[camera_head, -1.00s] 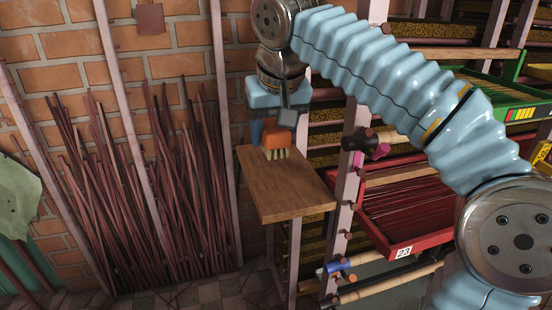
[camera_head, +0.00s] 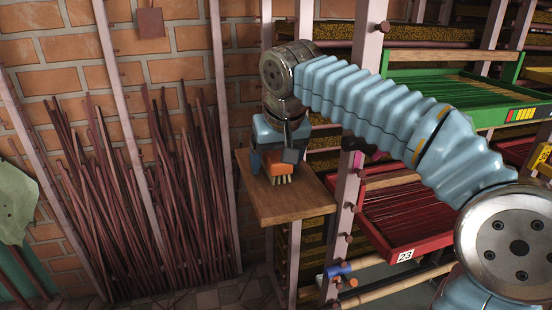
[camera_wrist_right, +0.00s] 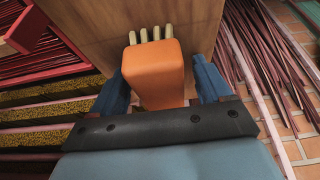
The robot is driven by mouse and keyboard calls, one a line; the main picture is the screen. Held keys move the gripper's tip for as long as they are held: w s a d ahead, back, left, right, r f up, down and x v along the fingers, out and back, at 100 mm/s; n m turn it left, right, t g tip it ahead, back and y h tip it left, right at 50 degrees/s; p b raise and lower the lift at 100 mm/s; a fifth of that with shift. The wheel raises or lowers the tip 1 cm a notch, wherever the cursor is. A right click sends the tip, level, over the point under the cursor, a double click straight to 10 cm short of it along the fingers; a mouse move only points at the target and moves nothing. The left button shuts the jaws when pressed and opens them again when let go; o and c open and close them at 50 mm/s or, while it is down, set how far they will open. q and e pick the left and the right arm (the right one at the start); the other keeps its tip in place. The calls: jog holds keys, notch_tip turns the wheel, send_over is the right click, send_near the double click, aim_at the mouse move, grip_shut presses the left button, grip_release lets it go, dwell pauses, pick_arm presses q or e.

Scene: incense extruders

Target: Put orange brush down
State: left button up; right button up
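The orange brush (camera_head: 282,169) is over the small wooden table, upright with its pale bristles pointing down. The bristle tips are at or just above the tabletop; I cannot tell if they touch. My right gripper (camera_head: 272,160) is shut on the orange brush, coming from above. In the right wrist view the brush (camera_wrist_right: 155,75) sits between the two blue fingers of my right gripper (camera_wrist_right: 162,88), its bristles beyond the block. The wooden table (camera_head: 290,207) also shows in the wrist view (camera_wrist_right: 95,20). My left gripper is not in view.
A pinkish rack post (camera_head: 347,190) stands just right of the table, with a red tray (camera_head: 405,258) and a green tray (camera_head: 470,112) of sticks beyond. Bundles of dark red sticks (camera_head: 130,200) lean on the brick wall at left. Bare tabletop lies around the brush.

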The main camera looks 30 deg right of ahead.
jog(key=shift+r, duration=0.1)
jog(key=p+v, duration=0.2)
jog(key=v, duration=1)
jog(key=shift+s, duration=0.1)
